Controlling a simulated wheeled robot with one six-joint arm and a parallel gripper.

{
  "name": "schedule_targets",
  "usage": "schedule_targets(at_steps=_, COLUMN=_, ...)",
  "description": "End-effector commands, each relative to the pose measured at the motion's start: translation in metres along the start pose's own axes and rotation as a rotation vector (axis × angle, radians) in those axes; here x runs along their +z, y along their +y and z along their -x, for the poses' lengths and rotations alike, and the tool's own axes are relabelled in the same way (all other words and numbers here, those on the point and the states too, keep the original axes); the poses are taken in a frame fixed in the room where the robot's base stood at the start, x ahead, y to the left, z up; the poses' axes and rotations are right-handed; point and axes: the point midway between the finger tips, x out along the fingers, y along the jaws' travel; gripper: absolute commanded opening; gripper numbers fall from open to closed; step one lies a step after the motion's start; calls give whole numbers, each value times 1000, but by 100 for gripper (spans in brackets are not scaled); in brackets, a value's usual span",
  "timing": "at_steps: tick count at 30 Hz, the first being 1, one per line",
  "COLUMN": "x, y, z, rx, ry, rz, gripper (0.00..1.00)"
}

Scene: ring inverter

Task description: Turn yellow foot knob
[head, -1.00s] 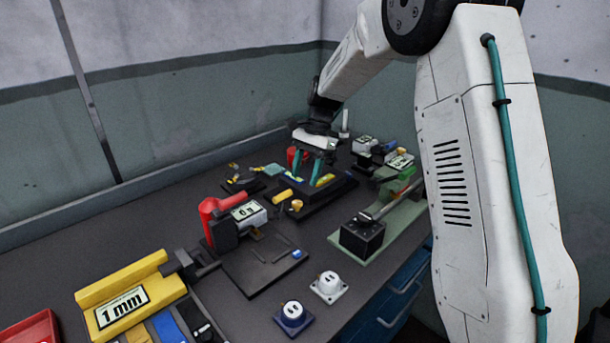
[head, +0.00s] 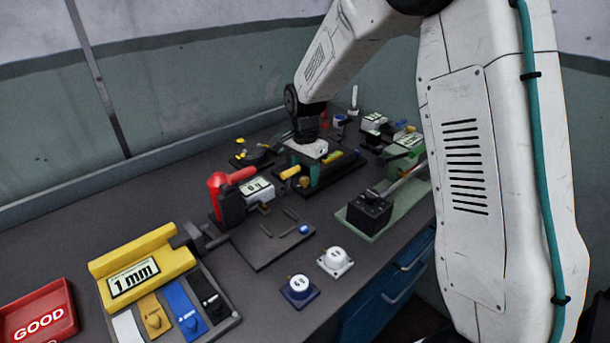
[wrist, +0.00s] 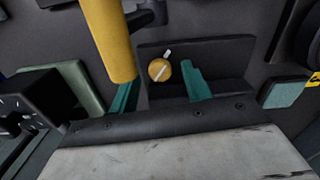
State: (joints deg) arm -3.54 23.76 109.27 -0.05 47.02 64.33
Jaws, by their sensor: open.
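The yellow knob (wrist: 159,70), round with a pale raised bar, is on a dark block (wrist: 215,62) in the wrist view. My gripper (wrist: 160,82) is open, with one teal finger to each side of the knob in that view. I cannot tell whether either finger touches it. In the head view my gripper (head: 314,176) points down at the dark block, and its body hides part of the block. A yellow cylinder (wrist: 108,40) stands close to the camera beside the left finger; it also shows in the head view (head: 290,172).
A red-handled device (head: 232,186) stands in front and left of my gripper. A black box on a green plate (head: 369,208) is to the right. Blue (head: 299,288) and white (head: 335,262) sockets lie near the front edge. A red GOOD tray (head: 38,315) is at far left.

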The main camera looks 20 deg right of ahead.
Motion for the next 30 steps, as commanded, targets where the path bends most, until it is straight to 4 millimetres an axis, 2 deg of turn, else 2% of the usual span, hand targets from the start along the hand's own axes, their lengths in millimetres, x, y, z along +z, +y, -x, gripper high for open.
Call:
schedule_targets(at_steps=4, x=0, y=0, z=-9, rx=-1, ry=0, rz=0, gripper=48)
schedule_targets(at_steps=11, x=0, y=0, z=-10, rx=-1, ry=0, rz=0, gripper=48)
schedule_targets(at_steps=12, x=0, y=0, z=-10, rx=-1, ry=0, rz=0, gripper=45)
schedule_targets(at_steps=15, x=0, y=0, z=-10, rx=-1, ry=0, rz=0, gripper=18)
schedule_targets(at_steps=17, x=0, y=0, z=-10, rx=-1, ry=0, rz=0, gripper=3)
schedule_targets(at_steps=23, x=0, y=0, z=-10, rx=-1, ry=0, rz=34, gripper=4)
schedule_targets(at_steps=30, x=0, y=0, z=-10, rx=-1, ry=0, rz=275, gripper=4)
